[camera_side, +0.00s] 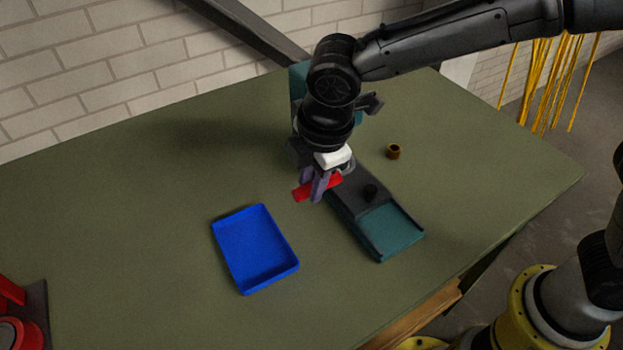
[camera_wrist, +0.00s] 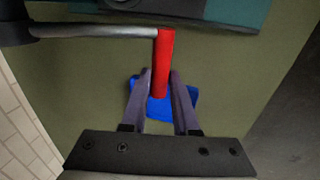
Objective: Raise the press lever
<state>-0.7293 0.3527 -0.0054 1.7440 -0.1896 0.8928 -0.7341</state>
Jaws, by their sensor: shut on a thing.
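The press (camera_side: 390,231) stands on the table, with a teal base and a dark body partly hidden behind my arm. Its lever shows in the wrist view as a grey metal rod (camera_wrist: 95,31) ending in a red handle (camera_wrist: 166,50). The red handle also shows in the side view (camera_side: 301,194), left of the press and above the table. My gripper (camera_side: 317,190) points down at the handle, with one finger on each side of it. In the wrist view my gripper (camera_wrist: 161,76) is shut on the handle's lower part.
An empty blue tray (camera_side: 252,245) lies on the green table left of the press. A small brass-coloured ring (camera_side: 393,151) sits right of the press. A red object (camera_side: 12,315) is at the lower left.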

